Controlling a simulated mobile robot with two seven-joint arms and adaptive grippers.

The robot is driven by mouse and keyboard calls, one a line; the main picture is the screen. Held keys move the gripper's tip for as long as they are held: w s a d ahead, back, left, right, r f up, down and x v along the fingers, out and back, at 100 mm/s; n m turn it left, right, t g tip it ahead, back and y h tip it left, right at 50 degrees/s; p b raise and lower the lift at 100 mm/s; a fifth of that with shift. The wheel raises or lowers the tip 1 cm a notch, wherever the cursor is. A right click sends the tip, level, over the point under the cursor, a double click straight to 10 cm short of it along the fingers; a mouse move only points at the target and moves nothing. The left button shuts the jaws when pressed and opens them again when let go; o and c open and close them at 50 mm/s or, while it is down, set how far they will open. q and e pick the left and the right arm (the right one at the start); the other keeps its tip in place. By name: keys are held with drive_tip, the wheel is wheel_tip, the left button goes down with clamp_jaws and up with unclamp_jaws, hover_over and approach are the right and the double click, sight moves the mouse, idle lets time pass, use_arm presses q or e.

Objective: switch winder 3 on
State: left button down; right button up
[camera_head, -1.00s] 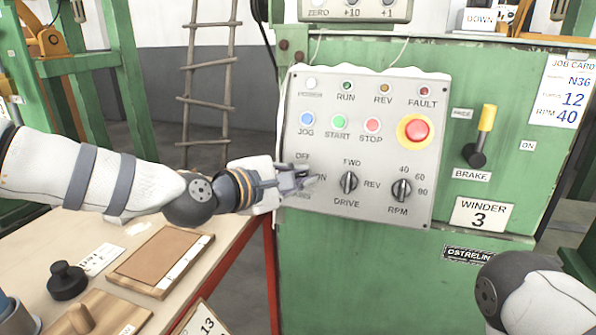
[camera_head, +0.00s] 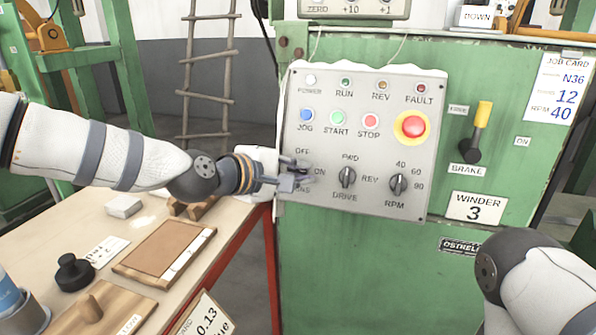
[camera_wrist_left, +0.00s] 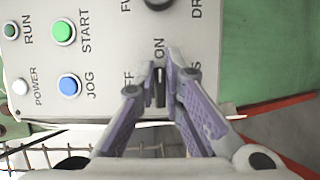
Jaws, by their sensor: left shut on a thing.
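In the left wrist view, my left gripper (camera_wrist_left: 165,78) is shut on the dark switch knob (camera_wrist_left: 160,90), one finger on each side. The knob's long side lies along the line towards the ON mark; fingers hide part of it. The POWER lamp (camera_head: 311,79) looks pale; I cannot tell if it is lit. My right gripper is out of view.
The DRIVE knob (camera_head: 346,177) and RPM knob (camera_head: 398,184) are right of my gripper. A workbench (camera_head: 236,221) with wooden boards stands at the lower left.

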use_arm(q)
drive_tip(key=c, duration=1.7)
unclamp_jaws()
drive_tip(key=shift+a, duration=0.1)
drive_tip(key=v, duration=1.2)
drive_tip(key=shift+f, duration=0.15)
